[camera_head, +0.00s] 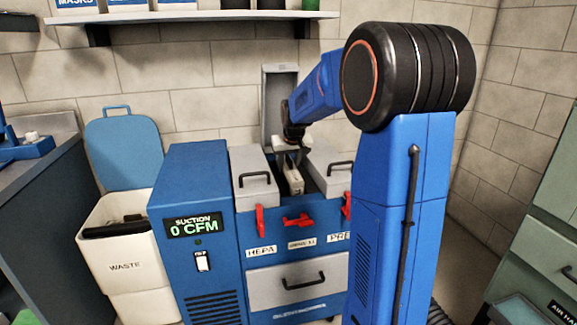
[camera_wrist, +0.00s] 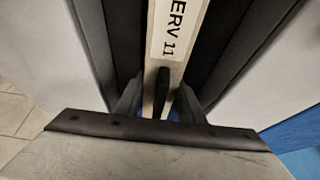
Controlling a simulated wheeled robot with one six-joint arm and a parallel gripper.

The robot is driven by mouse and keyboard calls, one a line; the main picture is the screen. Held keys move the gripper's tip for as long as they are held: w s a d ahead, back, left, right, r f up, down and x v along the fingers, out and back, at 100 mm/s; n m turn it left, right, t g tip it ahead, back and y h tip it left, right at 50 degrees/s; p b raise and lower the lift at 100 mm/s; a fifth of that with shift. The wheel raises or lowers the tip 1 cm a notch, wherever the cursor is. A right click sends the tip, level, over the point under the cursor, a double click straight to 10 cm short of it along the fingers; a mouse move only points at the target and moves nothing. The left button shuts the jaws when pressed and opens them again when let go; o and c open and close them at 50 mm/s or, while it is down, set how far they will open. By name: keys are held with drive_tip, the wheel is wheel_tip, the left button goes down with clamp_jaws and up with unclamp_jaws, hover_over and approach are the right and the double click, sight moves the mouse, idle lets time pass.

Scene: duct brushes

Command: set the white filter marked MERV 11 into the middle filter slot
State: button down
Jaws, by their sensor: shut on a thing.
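The white filter is narrow and pale, and its label reads "ERV 11" in the wrist view (camera_wrist: 173,32). In the head view the filter (camera_head: 294,184) is at the open middle slot (camera_head: 309,186), between two grey lids. Dark slot walls run along both sides of the filter in the wrist view. How deep it sits is hidden.
The middle lid (camera_head: 279,108) stands upright behind the slot. The left lid (camera_head: 254,180) and right lid (camera_head: 333,167) are closed beside it. A red middle latch (camera_head: 298,220) is on the front. A waste bin (camera_head: 128,255) stands left of the blue machine (camera_head: 190,190).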

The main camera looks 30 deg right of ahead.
drive_tip(key=f, duration=0.3)
drive_tip(key=shift+s+a+f+g, duration=0.1)
drive_tip(key=shift+s+f+g, duration=0.1)
drive_tip(key=shift+s+g, duration=0.2)
drive_tip(key=c, duration=1.2)
unclamp_jaws()
drive_tip(key=shift+o, duration=0.5)
drive_tip(key=v, duration=1.9)
drive_tip(key=shift+w+d+r+t, duration=0.25)
drive_tip(key=shift+w+r+t, duration=0.05)
drive_tip(key=shift+r, duration=0.2)
drive_tip(key=shift+s+r, duration=0.1)
drive_tip(key=shift+r, duration=2.65)
drive_tip(key=s+a+f+n, duration=0.1)
drive_tip(key=s+a+f, duration=0.4)
drive_tip(key=s, duration=0.4)
drive_tip(key=s+a+f+n, duration=0.1)
drive_tip(key=s+a+f, duration=0.2)
drive_tip(key=s+a, duration=0.5)
drive_tip(key=s+a+f, duration=0.2)
drive_tip(key=s+f, duration=0.5)
drive_tip(key=s, duration=0.1)
drive_tip(key=s+a+f+n+y, duration=0.1)
drive_tip(key=s+f, duration=0.6)
drive_tip(key=s, duration=0.1)
drive_tip(key=shift+s+a, duration=0.3)
drive_tip(key=shift+a, duration=0.1)
